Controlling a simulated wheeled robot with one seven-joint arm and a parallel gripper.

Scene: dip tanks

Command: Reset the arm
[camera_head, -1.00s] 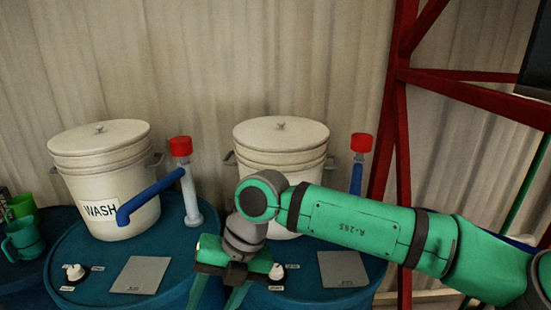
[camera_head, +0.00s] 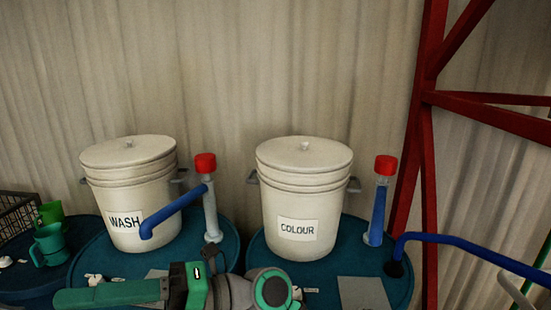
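My green and grey arm lies low along the bottom of the head view, in front of the two drums. My gripper (camera_head: 108,294) points left, held over the front of the wash drum top. I see it side-on, so the gap between its fingers is hidden and I cannot tell if it is open or shut. Nothing shows held in it.
A lidded white WASH bucket (camera_head: 130,190) and a COLOUR bucket (camera_head: 303,195) stand on teal drums. Red-topped taps (camera_head: 207,163) stand beside them. Green mugs (camera_head: 49,243) and a wire basket (camera_head: 17,213) are at left. A red frame (camera_head: 432,140) rises at right.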

